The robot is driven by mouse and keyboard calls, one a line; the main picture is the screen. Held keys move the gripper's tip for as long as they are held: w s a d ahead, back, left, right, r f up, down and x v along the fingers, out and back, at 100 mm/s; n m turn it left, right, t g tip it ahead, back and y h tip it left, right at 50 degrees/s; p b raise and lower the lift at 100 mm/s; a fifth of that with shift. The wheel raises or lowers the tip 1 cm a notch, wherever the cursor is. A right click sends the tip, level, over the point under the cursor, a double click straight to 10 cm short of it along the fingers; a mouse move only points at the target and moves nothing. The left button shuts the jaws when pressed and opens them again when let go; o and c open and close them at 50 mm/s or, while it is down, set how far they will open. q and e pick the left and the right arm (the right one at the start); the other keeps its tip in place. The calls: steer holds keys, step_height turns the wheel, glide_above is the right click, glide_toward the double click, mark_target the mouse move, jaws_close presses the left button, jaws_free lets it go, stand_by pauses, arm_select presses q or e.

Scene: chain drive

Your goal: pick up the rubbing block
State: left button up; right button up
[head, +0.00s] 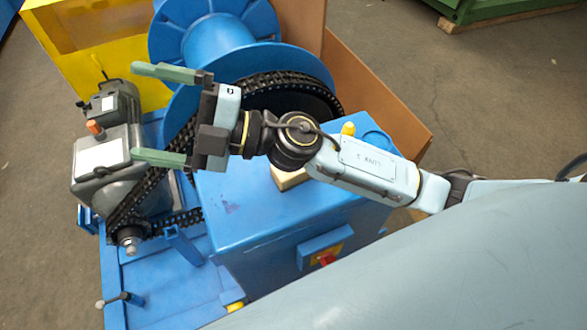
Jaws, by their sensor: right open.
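A pale tan block (288,179), which looks like the rubbing block, sits on top of the blue cabinet (236,218). My right arm passes over it and hides part of it. My right gripper (136,112) is open with its green fingers spread and nothing between them. It points left, above the motor and chain, well to the left of the block. My left gripper is not in view.
A black chain (153,183) runs from the big blue reel (193,72) down by the grey motor (108,158). A small yellow thing (348,128) stands on the cabinet. A brown panel (385,85) stands behind, and a yellow bin (85,60) is at upper left.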

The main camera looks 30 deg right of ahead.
step_height(320, 180, down, 2)
steer(key=s+a+n+g, duration=0.2)
steer(key=n+g, duration=0.4)
steer(key=n+g+h, duration=0.3)
steer(key=h, duration=1.7)
glide_above(294, 171)
step_height(294, 171, down, 15)
steer(key=f, duration=0.5)
steer(key=w+d+f, duration=0.1)
steer(key=f, duration=0.1)
steer(key=shift+f, duration=0.4)
steer(key=shift+w+a+f, duration=0.1)
steer(key=shift+w+f, duration=0.05)
steer(key=shift+f, duration=1.3)
steer(key=shift+w+a+f, duration=0.1)
steer(key=shift+w+f, duration=0.05)
steer(key=shift+f, duration=1.25)
steer(key=c, duration=0.8)
steer(key=shift+o, duration=0.2)
steer(key=shift+r, duration=0.1)
